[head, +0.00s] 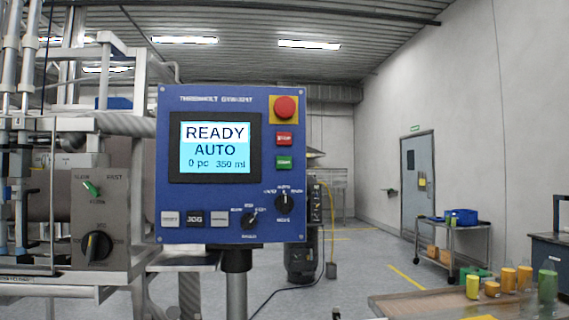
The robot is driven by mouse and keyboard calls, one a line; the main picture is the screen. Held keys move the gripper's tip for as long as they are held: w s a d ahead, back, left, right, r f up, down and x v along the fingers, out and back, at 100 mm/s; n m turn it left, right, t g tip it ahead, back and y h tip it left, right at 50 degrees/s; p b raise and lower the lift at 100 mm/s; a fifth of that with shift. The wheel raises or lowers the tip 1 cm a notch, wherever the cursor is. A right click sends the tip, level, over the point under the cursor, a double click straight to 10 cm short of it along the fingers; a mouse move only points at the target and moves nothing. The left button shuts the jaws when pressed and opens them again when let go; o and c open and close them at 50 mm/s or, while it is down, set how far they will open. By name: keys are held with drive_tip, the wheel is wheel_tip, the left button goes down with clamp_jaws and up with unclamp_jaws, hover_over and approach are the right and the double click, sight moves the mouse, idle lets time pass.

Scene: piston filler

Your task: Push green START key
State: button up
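The green START key (284,162) is on the right side of a blue control panel (168,215). It sits just below the red STOP key (284,139) and the round red emergency button (284,107) on its yellow plate. The panel's screen (215,147) is lit and reads READY, AUTO, 0 pc, 350 ml. Nothing covers the START key. My gripper is not in view.
Below are a mode knob (284,203), another knob (250,219) and a JOG key (195,219). A grey box with knobs (100,215) and pipework stand at left. A table (420,303) with coloured bottles and a cart (455,236) are at right.

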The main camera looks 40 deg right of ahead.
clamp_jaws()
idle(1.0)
